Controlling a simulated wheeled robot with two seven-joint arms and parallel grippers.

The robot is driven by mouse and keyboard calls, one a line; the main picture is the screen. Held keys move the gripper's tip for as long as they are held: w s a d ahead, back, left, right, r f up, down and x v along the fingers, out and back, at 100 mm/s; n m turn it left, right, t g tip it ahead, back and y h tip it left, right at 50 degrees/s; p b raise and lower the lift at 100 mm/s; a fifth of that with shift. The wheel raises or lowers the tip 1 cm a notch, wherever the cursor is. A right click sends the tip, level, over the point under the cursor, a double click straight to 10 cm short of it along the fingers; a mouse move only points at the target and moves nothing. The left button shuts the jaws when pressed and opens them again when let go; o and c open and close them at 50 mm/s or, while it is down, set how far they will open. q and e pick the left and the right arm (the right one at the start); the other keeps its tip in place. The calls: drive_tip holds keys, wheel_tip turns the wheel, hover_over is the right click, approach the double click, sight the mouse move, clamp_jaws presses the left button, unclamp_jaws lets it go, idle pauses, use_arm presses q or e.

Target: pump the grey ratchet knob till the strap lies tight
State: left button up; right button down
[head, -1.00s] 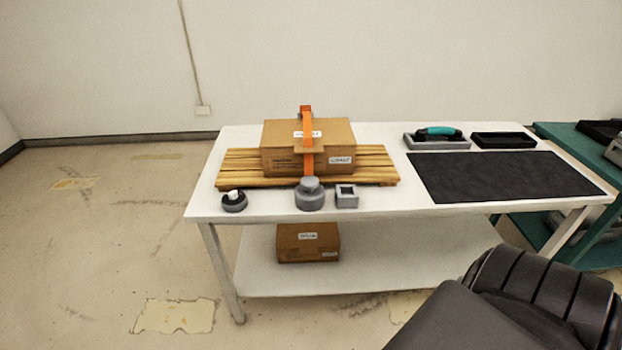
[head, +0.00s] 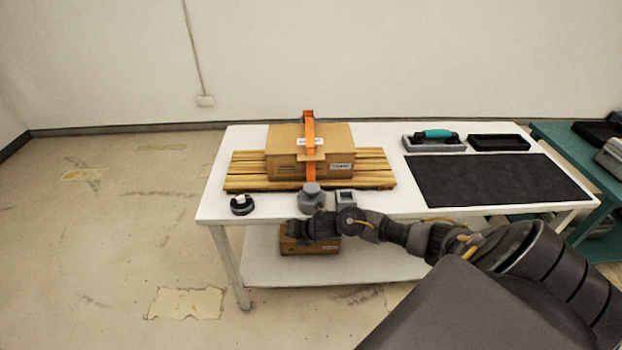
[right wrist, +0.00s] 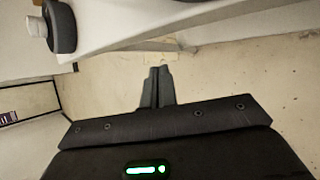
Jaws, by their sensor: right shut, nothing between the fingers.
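The grey ratchet knob (head: 312,188) sits on its round grey base (head: 311,203) at the table's front edge. The orange strap (head: 310,135) runs over the brown carton (head: 285,155) and down its front towards the knob. Its top stands up at the carton's back edge; I cannot tell how tight it lies. My right gripper (head: 290,228) is in front of the table edge, below and left of the knob, apart from it. In the right wrist view its fingers (right wrist: 158,72) are together and empty. My left gripper is not in view.
The carton rests on wooden slats (head: 240,172). A grey square block (head: 346,198) stands right of the knob, a dark round piece with a white top (head: 241,205) to the left. A black mat (head: 490,178) and trays lie right. Another carton (head: 292,246) is on the lower shelf.

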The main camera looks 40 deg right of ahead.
drive_tip(key=w+d+r+n+p, duration=0.1)
drive_tip(key=d+r+n, duration=0.1)
drive_tip(key=r+n, duration=0.5)
drive_tip(key=w+d+r+n+p, duration=0.2)
drive_tip(key=d+r+n, duration=0.15)
drive_tip(key=r, duration=0.65)
wheel_tip(320, 180, up, 9)
drive_tip(key=n+h, duration=0.1)
drive_tip(key=n, duration=0.6)
hover_over(315, 188)
drive_tip(key=shift+f+t+p, duration=0.1)
drive_tip(key=shift+t+p, duration=0.2)
drive_tip(key=shift+p, duration=0.1)
drive_tip(key=shift+w+f, duration=0.1)
wheel_tip(315, 188, down, 7)
drive_tip(key=b, duration=0.5)
drive_tip(key=shift+f, duration=0.2)
drive_tip(key=shift+f+b, duration=0.7)
drive_tip(key=shift+b, duration=0.05)
drive_tip(key=shift+r, duration=0.1)
